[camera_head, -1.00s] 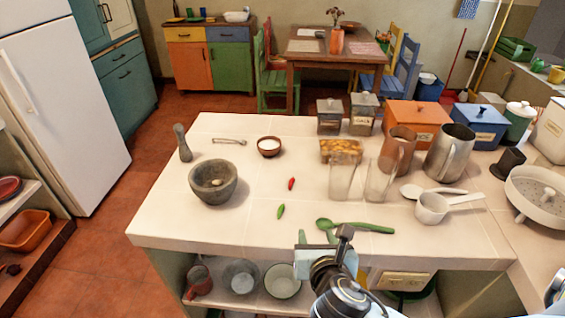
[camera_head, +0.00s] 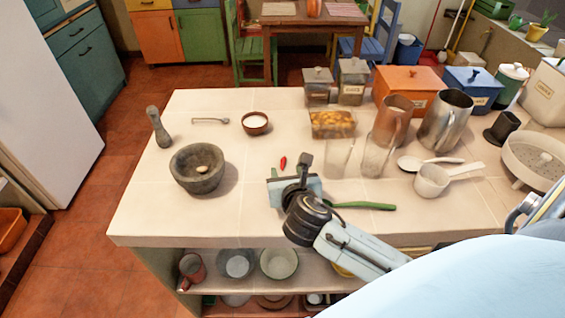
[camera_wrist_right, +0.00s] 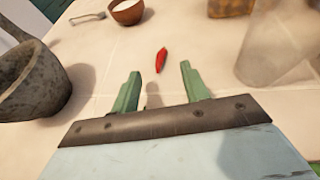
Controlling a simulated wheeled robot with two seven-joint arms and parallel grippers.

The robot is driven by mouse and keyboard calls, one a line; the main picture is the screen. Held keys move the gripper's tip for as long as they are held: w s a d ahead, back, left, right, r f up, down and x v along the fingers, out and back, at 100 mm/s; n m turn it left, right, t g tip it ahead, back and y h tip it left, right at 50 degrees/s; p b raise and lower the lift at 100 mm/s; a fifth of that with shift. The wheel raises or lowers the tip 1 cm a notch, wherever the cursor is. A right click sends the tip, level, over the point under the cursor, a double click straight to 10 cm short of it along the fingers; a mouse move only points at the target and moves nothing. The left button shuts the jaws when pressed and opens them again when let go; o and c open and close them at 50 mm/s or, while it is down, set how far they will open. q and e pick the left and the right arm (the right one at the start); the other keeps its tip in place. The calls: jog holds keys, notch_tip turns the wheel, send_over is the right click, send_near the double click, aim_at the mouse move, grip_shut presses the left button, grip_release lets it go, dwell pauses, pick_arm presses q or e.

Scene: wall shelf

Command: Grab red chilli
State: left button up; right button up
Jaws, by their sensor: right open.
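The small red chilli (camera_head: 283,162) lies on the pale tiled counter (camera_head: 150,215), just beyond my right gripper (camera_head: 287,174) in the head view. In the right wrist view the red chilli (camera_wrist_right: 161,60) lies ahead of the two green fingertips, roughly in line with the gap between them. My right gripper (camera_wrist_right: 160,82) is open, with nothing between its fingers. The green chilli is hidden in the head view, behind or beneath my right gripper. My left gripper is not in view.
A stone mortar (camera_head: 199,168) stands left of my right gripper. A small bowl of white contents (camera_head: 255,123) sits farther back. The tiles around the red chilli are bare.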

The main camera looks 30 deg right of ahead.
aim_at(281, 158)
jog(key=x, duration=0.4)
jog(key=shift+w+a+b, duration=0.1)
jog(key=shift+w+b, duration=0.15)
jog(key=shift+b, duration=0.15)
grip_shut()
